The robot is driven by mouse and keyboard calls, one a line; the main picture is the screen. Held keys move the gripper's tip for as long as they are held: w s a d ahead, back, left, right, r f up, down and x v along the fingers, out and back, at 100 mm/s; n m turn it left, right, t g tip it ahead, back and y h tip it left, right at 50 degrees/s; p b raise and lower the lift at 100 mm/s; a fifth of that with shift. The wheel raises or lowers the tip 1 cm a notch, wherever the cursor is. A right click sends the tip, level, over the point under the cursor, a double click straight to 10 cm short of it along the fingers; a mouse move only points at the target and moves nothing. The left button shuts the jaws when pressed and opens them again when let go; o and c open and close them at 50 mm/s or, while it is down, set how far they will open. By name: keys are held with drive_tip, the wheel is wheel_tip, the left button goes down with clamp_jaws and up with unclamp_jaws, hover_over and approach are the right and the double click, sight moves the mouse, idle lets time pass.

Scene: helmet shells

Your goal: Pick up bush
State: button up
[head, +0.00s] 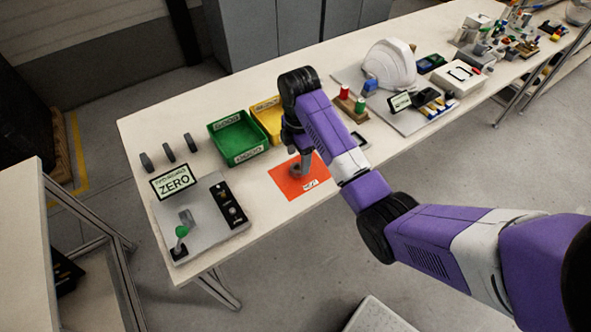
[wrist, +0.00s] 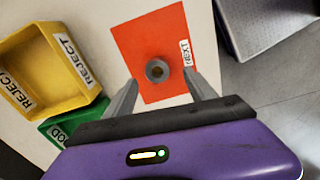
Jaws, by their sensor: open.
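The bush is a small grey ring with a dark hole (wrist: 157,71). In the wrist view it stands on the orange mat (wrist: 172,33) marked NEXT, just ahead of my fingertips and roughly midway between them. My gripper (wrist: 163,82) is open, with one finger on each side of the bush's line and nothing held. In the head view my gripper (head: 297,160) points down over the orange mat (head: 287,184), and a grey round shape (head: 295,169) shows at its tips. I cannot tell the exact height of the fingers above the bush.
A green bin (head: 237,137) and a yellow bin marked REJECT (wrist: 30,50) stand beside the mat. A grey panel with a green-knobbed lever (head: 181,232) and a ZERO sign (head: 174,182) are at left. A white helmet shell (head: 388,64) stands further along the table.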

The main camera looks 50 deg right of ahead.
sight(297, 166)
drive_tip(key=f, duration=0.5)
drive_tip(key=shift+w+d+p, duration=0.1)
drive_tip(key=shift+w+p, duration=0.15)
drive_tip(key=shift+p, duration=0.15)
drive_tip(key=shift+c, duration=0.5)
drive_tip(key=c, duration=1.1)
